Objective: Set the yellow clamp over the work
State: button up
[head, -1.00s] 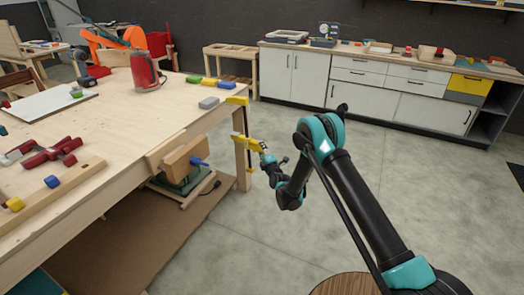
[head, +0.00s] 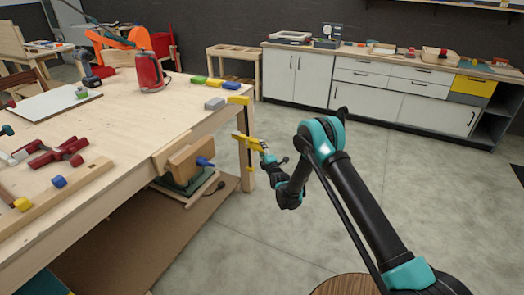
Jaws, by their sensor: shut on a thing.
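The yellow clamp (head: 249,142) hangs upright beside the bench's right corner, with a dark vertical bar and yellow jaws. Its top jaw (head: 238,100) is at about the height of the bench top in the picture. My gripper (head: 266,158) is shut on the clamp from the right, and its fingers are small and partly hidden. The work seems to be the thick wooden block (head: 188,160) at the bench's front edge, left of the clamp, with a blue handle (head: 205,162) sticking out. The clamp and block appear apart.
The wooden bench (head: 125,125) fills the left, with a red jug (head: 150,72), a grey block (head: 215,103), coloured blocks and red clamps (head: 58,153) on top. White cabinets (head: 295,72) line the back wall.

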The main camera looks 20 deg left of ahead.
aim_at(249, 142)
jog(key=shift+s+a+y, duration=0.1)
jog(key=shift+a+y, duration=0.2)
jog(key=shift+y, duration=0.1)
jog(key=shift+a, duration=0.15)
jog(key=w+a, duration=0.1)
jog(key=a, duration=0.9)
dwell(0.5)
